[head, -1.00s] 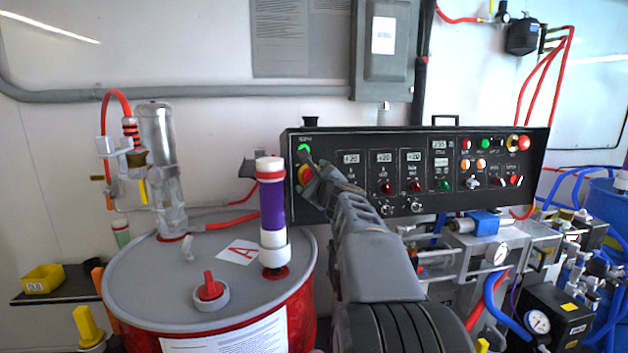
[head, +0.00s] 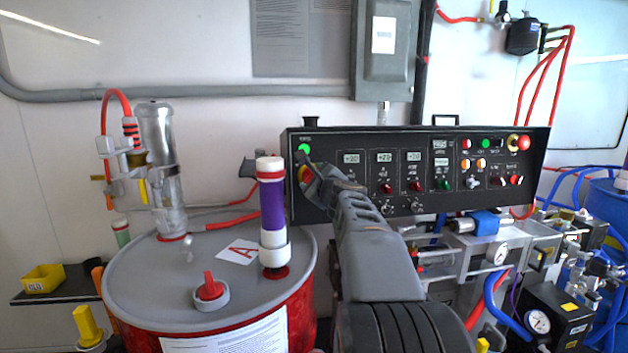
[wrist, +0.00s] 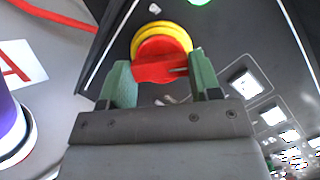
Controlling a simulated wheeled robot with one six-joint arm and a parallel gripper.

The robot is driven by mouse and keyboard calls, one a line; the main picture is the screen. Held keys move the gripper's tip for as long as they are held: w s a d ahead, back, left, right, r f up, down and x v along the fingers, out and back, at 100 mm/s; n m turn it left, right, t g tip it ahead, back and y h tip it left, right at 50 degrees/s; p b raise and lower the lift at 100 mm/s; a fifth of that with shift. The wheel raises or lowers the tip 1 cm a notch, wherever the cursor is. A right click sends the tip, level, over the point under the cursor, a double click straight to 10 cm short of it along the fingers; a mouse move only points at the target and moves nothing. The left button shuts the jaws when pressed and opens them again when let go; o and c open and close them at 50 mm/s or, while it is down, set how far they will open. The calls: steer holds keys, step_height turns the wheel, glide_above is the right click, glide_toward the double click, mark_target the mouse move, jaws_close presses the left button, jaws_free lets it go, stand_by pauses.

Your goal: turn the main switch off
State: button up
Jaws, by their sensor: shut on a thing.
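The main switch is a red rotary knob (wrist: 160,60) on a yellow ring (wrist: 163,27), at the left end of the black control panel. In the head view the knob (head: 304,174) is mostly hidden by my gripper. My gripper (wrist: 159,70) is shut on the red knob, with one green finger on each side of its bar. In the wrist view the bar lies roughly crosswise between the fingers. A green lamp (head: 304,148) just above the switch looks lit.
The black panel (head: 335,205) carries displays, buttons and several small knobs to the right. A purple-and-white cylinder (head: 271,212) stands on the red drum (head: 130,275) close to the left of my arm. Pumps and hoses sit below right.

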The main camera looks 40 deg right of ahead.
steer(key=shift+r+n+g+y, duration=0.15)
steer(key=shift+n+g, duration=0.45)
steer(key=shift+n, duration=2.1)
steer(key=shift+n+g+y, duration=0.25)
steer(key=shift+n+g, duration=0.35)
steer(key=shift+n, duration=2.1)
steer(key=shift+r+n+g+y, duration=0.15)
steer(key=shift+n+g, duration=0.45)
steer(key=shift+n, duration=2.1)
steer(key=shift+n+p, duration=0.3)
steer(key=o, duration=0.9)
steer(key=b+v, duration=0.1)
steer(key=v, duration=1.2)
steer(key=shift+s+a+r, duration=0.2)
steer(key=shift+s, duration=0.1)
